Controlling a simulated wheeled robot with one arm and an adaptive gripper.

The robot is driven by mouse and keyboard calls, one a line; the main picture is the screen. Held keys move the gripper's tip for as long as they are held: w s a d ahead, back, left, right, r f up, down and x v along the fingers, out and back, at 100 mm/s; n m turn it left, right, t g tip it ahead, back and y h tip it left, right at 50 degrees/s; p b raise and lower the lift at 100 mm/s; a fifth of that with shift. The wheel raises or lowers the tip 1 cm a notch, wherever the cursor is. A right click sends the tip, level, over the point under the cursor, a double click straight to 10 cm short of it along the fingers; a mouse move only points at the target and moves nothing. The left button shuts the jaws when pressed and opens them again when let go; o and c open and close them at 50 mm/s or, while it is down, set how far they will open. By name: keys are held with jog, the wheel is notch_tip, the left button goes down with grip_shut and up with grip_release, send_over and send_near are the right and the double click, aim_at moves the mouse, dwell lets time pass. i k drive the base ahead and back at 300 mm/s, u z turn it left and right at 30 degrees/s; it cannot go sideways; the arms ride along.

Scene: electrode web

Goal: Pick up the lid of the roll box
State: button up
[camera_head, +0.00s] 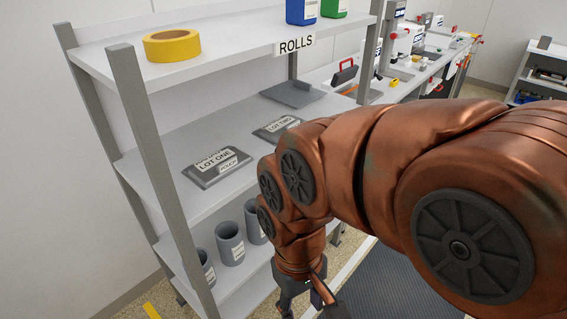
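Two flat grey lid-like pieces lie on the middle shelf. One is labelled LOT ONE (217,167); the other is labelled LOT TWO (277,128) and is partly covered by my arm. A third flat grey piece (292,94) with a raised dark part lies farther back on the same shelf. I cannot tell which is the lid of the roll box, or whether a box is under any of them. My gripper (308,301) is low, in front of the rack, below and to the right of these pieces. Its fingers look spread, with nothing seen between them; their tips are near the bottom edge.
The grey rack has a ROLLS sign (295,45). Yellow tape (172,45) and blue and green containers stand on its top shelf. Several grey cylinders (230,243) stand on the lower shelf. Rack posts (150,150) flank the shelves. A bench with equipment is behind.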

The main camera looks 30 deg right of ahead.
aim_at(295, 93)
jog(key=z, duration=1.05)
